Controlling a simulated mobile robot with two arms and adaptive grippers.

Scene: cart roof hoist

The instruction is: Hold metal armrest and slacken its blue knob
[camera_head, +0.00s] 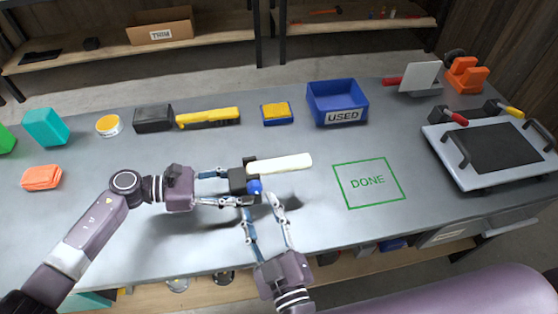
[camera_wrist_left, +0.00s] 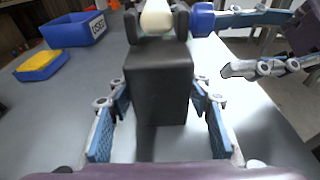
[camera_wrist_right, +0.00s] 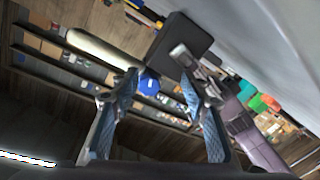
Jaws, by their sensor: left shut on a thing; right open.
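The armrest has a cream bar (camera_head: 282,163) on a black block (camera_head: 237,181), with a blue knob (camera_head: 255,187) on its near side. My left gripper (camera_head: 236,187) is shut on the black block, which fills the space between its fingers in the left wrist view (camera_wrist_left: 160,85). My right gripper (camera_head: 258,208) is open just in front of the knob. In the right wrist view, the knob (camera_wrist_right: 149,83) shows beyond and between the open fingertips. I cannot tell whether they touch it. The block's underside is hidden.
A green DONE outline (camera_head: 368,183) lies empty to the right. A metal press-like tray (camera_head: 490,150) stands at right. The table front around the DONE outline is clear.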

